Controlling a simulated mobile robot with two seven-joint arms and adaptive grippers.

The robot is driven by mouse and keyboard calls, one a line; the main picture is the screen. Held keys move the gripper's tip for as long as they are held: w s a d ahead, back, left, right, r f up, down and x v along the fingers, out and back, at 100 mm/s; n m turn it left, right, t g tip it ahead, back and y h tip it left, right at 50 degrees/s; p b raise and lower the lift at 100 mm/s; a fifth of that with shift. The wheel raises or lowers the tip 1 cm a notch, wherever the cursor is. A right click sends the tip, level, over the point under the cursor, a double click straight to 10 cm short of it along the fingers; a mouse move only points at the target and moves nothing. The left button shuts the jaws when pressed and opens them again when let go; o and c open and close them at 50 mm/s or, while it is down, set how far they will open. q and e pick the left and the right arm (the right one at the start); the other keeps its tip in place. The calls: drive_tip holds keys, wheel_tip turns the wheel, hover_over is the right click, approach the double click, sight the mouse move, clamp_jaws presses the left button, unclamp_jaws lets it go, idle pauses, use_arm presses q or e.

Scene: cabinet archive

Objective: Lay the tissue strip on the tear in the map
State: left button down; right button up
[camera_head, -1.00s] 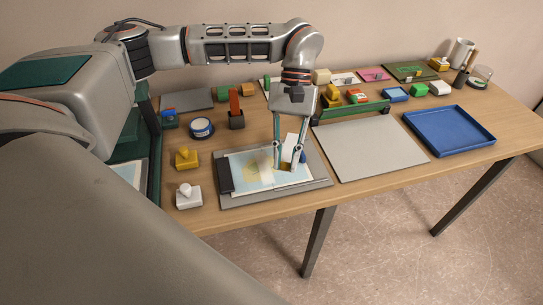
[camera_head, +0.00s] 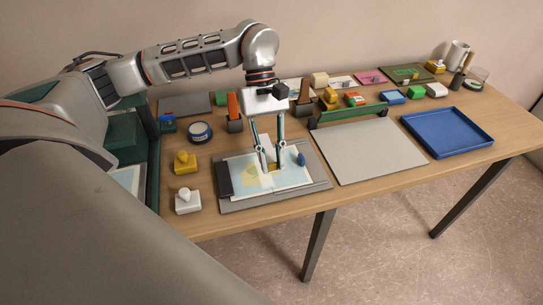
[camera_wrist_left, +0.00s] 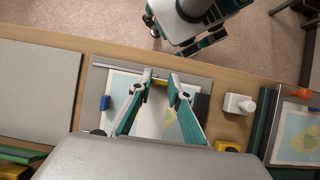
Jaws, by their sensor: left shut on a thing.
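The map (camera_head: 245,182), pale blue with a yellow-green area, lies on a grey board (camera_head: 313,184); it also shows in the left wrist view (camera_wrist_left: 118,88). My left gripper (camera_head: 270,168) points down over the map's middle. It is shut on the white tissue strip (camera_head: 266,146), which also shows between the fingers in the left wrist view (camera_wrist_left: 150,120). A small yellow-brown patch sits at the fingertips. I cannot tell whether the strip touches the map. The tear is not discernible. My right gripper (camera_wrist_left: 182,38) shows only in the left wrist view, beyond the table's front edge; its opening is unclear.
A dark bar (camera_head: 224,180) lies along the map's left edge and a blue piece (camera_head: 301,159) at its right. White (camera_head: 187,200) and yellow (camera_head: 185,162) knobbed blocks stand left of the board. A bare grey sheet (camera_head: 370,152) and blue tray (camera_head: 447,132) lie right.

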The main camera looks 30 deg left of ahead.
use_arm(q)
drive_tip(key=shift+f+b, duration=0.35)
drive_tip(key=shift+f, duration=0.4)
drive_tip(key=shift+f+b, duration=1.1)
drive_tip(key=shift+f, duration=1.2)
drive_tip(key=shift+f, duration=0.45)
drive_tip(key=c, duration=1.8)
unclamp_jaws()
drive_tip(key=shift+c, duration=0.4)
